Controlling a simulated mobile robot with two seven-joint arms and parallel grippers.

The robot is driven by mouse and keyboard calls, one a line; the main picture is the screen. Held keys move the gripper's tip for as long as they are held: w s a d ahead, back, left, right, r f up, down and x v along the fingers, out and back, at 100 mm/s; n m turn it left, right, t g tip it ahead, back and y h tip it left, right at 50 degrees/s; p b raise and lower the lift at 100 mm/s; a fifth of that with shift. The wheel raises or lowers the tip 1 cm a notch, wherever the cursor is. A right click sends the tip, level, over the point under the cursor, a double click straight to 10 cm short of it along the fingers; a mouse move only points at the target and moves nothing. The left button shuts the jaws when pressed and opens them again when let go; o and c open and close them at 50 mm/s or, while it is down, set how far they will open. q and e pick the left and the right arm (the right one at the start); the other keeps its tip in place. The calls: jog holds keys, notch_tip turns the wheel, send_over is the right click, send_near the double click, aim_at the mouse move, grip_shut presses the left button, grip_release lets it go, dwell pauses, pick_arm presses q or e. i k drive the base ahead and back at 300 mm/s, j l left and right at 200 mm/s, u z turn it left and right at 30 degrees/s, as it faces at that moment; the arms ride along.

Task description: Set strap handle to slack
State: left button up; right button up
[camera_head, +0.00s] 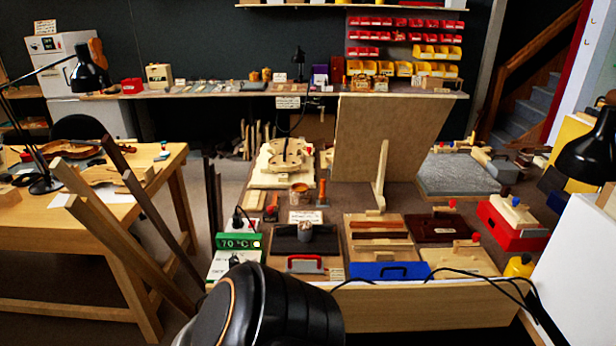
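The strap handle cannot be picked out with certainty. A blue case (362,271) with a dark handle (394,272) on its front face lies at the near edge of the middle bench. To its left, a red handle (304,258) sits on a small pale block at the same edge. Whether either handle is taut or slack is too small to tell. Neither of my grippers is in view.
A green display (238,241) reading 70 °C stands left of the red handle. A dark tray (288,243) holds a grey cup (305,232). A large upright board (350,135) stands behind. A red box (497,222) and black cables lie to the right.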

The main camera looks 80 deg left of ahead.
aim_at(291, 268)
jog(key=u, duration=2.6)
jog(key=i+l+u, duration=0.1)
jog(key=i+u, duration=0.2)
jog(key=i, duration=0.2)
jog(key=i+l+u, duration=0.3)
jog(key=i, duration=0.15)
